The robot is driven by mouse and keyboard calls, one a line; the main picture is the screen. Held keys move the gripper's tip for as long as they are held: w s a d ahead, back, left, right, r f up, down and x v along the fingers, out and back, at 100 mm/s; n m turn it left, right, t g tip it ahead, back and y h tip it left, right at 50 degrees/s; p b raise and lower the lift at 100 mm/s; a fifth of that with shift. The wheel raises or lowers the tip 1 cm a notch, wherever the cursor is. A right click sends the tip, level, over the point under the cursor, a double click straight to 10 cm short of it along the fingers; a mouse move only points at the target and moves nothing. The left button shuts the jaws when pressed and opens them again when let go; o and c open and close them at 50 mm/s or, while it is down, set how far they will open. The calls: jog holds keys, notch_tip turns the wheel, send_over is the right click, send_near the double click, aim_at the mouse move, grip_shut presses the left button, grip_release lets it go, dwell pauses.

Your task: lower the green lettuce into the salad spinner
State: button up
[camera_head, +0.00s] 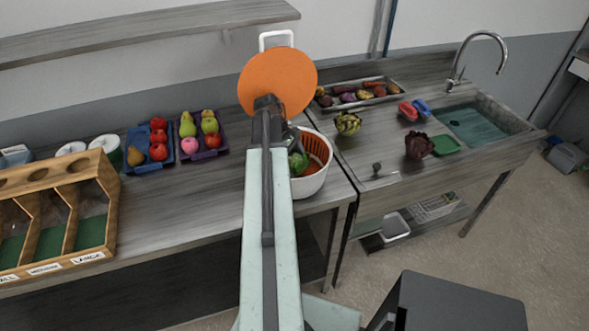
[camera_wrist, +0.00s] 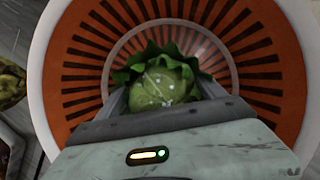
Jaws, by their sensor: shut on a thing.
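The green lettuce (camera_wrist: 165,82) is a leafy round head held between the jaws of my gripper (camera_wrist: 165,92) in the wrist view. The salad spinner (camera_wrist: 50,65) is a white bowl with an orange slotted basket (camera_wrist: 253,55). The lettuce lies over the middle of the basket in the wrist view. In the head view the lettuce (camera_head: 298,163) shows within the rim of the spinner (camera_head: 311,186), partly hidden by my arm. How deep it sits and whether it touches the basket floor cannot be told.
An orange disc (camera_head: 287,75) stands behind the spinner, partly covered by my arm. An artichoke (camera_head: 348,123), a dark red leafy head (camera_head: 418,146) and a vegetable tray (camera_head: 397,97) are to the right. Fruit trays (camera_head: 181,160) and a wooden sorter (camera_head: 104,180) are left.

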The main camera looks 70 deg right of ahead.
aim_at(290, 156)
jog(key=shift+f+b, duration=0.55)
dwell(0.4)
jog(key=o, duration=1.5)
jog(key=shift+c, duration=0.2)
jog(key=p+v, duration=0.7)
jog(key=v, duration=0.1)
jog(key=shift+s+p, duration=0.1)
jog(key=shift+p, duration=0.2)
jog(key=shift+f, duration=0.1)
